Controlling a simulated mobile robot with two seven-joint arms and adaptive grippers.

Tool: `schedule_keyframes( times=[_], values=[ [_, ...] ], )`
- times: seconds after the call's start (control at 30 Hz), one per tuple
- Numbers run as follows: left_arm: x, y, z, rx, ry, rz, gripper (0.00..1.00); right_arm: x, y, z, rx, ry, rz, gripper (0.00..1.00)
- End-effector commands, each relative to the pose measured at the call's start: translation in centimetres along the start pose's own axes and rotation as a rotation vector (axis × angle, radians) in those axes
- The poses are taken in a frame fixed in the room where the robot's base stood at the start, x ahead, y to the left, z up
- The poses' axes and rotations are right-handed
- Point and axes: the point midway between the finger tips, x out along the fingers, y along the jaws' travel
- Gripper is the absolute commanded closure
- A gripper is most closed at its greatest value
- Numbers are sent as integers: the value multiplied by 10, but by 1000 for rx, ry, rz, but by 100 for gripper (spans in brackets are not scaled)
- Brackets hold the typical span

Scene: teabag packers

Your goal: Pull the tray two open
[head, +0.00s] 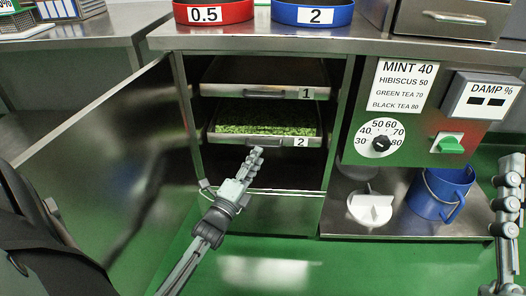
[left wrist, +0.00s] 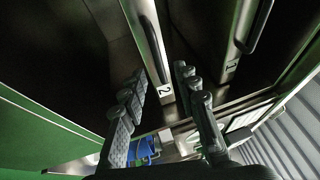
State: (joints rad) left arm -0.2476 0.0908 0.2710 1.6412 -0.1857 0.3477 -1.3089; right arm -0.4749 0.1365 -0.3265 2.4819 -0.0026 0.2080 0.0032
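Tray two (head: 227,140) sits in the open cabinet below tray one. It is a metal tray of green leaves with a "2" label and a bar handle on its front. My left gripper (head: 256,154) is just in front of and below that handle. In the left wrist view my left gripper (left wrist: 160,82) has its fingers apart with nothing between them. The handle of tray two (left wrist: 154,48) lies just beyond the fingertips, seemingly apart from them. Part of my right gripper (head: 510,180) shows at the right edge; its opening cannot be made out.
Tray one (head: 306,94) is directly above. The cabinet door (head: 120,150) stands open at the left. A blue bucket (head: 441,192) and a white round item (head: 370,208) stand on the right lower shelf. Red (head: 214,14) and blue (head: 312,14) containers sit on the counter.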

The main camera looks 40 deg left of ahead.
Motion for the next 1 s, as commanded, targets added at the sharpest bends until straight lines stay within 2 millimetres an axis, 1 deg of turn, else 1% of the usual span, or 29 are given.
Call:
schedule_keyframes(
  times=[0.03, 0.1, 0.23, 0.37, 0.6, 0.67, 0.87, 1.0],
  values=[
    [10, 0, 0, 0, 1, -2, 69, 0, 0, -1, -1, 12, 0, 60],
    [20, 0, 0, -1, 1, -2, 69, -1, 1, -3, -3, 29, 1, 60],
    [35, 0, 0, -1, 0, 0, 69, -1, 2, -7, -4, 54, 1, 60],
    [41, 0, 0, -1, 0, 1, 69, -1, 2, -10, -5, 68, 1, 60],
    [42, 1, 0, -2, 0, 3, 69, -1, 2, -10, -6, 69, 1, 60],
    [42, 1, 0, -2, 0, 3, 75, -1, 2, -10, -6, 69, 1, 60],
    [42, 0, 0, -2, 0, 2, 100, -1, 2, -10, -6, 68, 1, 60],
    [42, 0, 0, -3, 0, 2, 100, -1, 2, -10, -6, 68, 1, 60]
  ],
)
